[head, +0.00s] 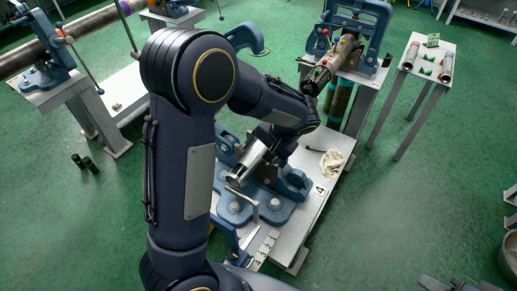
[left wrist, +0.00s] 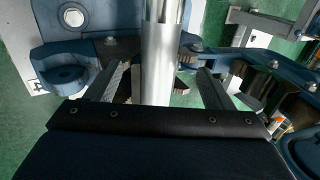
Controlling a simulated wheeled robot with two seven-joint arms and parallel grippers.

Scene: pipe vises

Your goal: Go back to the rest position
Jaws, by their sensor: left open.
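My left arm fills the middle of the head view and reaches down to the vise on the number 4 bench. In the left wrist view my left gripper (left wrist: 160,76) is open, with one finger on each side of a silver pipe (left wrist: 162,50). Whether a finger touches the pipe cannot be told. The pipe (head: 246,164) lies tilted at the blue vise (head: 233,207) in the head view. My right gripper is in neither view.
The bench (head: 291,241) carries a white rag (head: 331,162) near its right edge. Another blue vise (head: 357,32) holds a pipe behind it. A small side table (head: 425,52) stands at the right. A vise with a long pipe (head: 95,21) is at upper left. Green floor (head: 410,190) is clear at right.

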